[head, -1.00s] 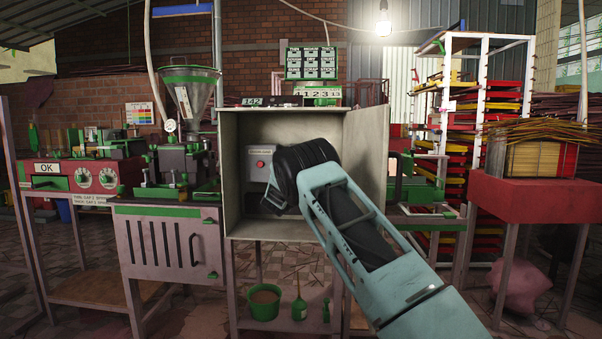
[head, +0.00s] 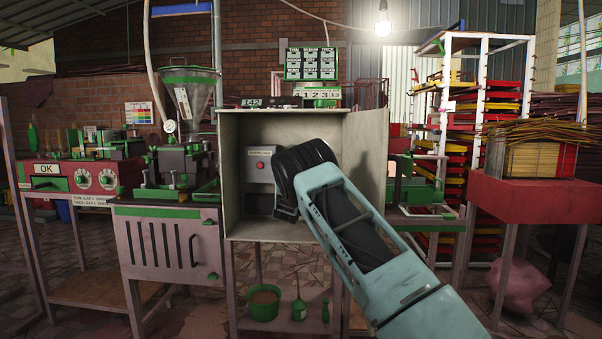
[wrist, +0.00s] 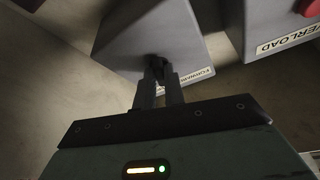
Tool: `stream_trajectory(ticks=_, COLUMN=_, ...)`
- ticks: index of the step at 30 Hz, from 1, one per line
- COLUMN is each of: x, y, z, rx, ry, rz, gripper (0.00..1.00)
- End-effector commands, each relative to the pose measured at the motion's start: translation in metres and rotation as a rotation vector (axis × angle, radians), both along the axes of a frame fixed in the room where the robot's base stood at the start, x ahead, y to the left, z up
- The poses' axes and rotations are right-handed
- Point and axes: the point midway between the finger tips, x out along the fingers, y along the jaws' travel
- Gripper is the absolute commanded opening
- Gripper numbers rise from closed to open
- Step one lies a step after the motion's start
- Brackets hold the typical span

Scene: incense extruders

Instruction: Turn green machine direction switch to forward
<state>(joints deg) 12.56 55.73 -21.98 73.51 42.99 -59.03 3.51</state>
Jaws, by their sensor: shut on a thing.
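In the wrist view, a small dark switch knob (wrist: 154,60) sticks out from a grey box (wrist: 140,32). A white label (wrist: 196,76) that seems to read FORWARD is on that box beside the knob. My gripper (wrist: 158,76) is shut on the knob, with its two dark fingers close together. In the head view, my dark wrist (head: 300,170) reaches into the open cabinet (head: 228,180); my fingers, the knob and its box are hidden there behind my arm.
The cabinet walls are close on both sides. A green-trimmed machine (head: 182,160) stands to the left.

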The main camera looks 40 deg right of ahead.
Motion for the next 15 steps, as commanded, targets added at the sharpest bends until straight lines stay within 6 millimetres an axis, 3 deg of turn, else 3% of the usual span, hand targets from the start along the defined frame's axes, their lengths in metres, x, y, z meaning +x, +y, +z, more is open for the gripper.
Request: stream_trajectory(ticks=15, x=-0.0038, y=-0.0027, z=-0.0021, rx=-0.318, ry=0.379, rz=0.0, gripper=0.0)
